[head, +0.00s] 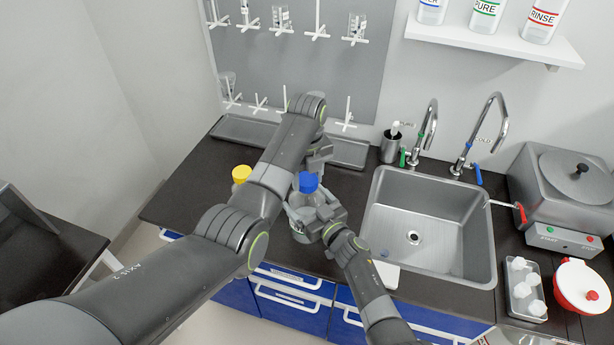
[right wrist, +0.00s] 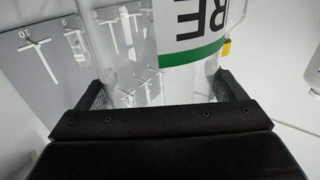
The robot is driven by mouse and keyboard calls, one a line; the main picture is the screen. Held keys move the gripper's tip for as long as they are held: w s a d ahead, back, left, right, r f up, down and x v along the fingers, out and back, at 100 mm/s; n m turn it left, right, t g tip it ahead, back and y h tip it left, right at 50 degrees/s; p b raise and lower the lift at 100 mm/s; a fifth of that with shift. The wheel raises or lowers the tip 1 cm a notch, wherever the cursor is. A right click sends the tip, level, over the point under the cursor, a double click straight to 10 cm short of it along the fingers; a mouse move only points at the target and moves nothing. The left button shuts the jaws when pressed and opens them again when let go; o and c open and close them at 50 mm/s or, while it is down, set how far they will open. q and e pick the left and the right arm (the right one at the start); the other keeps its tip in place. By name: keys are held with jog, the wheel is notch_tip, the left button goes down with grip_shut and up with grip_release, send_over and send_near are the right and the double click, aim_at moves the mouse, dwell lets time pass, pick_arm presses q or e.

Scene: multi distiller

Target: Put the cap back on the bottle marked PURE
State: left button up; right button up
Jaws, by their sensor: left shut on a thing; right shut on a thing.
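My right gripper (head: 314,213) is shut on a clear bottle (head: 306,199). In the right wrist view the bottle (right wrist: 150,80) stands between the two fingers, and its label (right wrist: 192,30) shows "RE" over a green band. A blue cap (head: 308,182) is at the top of this bottle; I cannot tell whether it is seated or just above the neck. My left gripper (head: 312,170) is at the cap from behind, shut on it as far as I can see. Its fingertips are mostly hidden by the cap and my left arm.
A yellow cap (head: 241,173) shows beside my left arm. The sink (head: 430,225) is to the right, with two taps behind it. A heater unit (head: 567,190), a small tray (head: 524,290) and a red-rimmed white pot (head: 580,287) stand farther right. Labelled bottles line the shelf (head: 500,40).

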pick_arm(q)
jog(key=o, duration=1.2)
jog(key=shift+c, duration=0.2)
notch_tip(320, 180, up, 8)
jog(key=shift+f, duration=0.2)
pick_arm(e)
jog(key=o, duration=1.6)
jog(key=shift+d, duration=0.1)
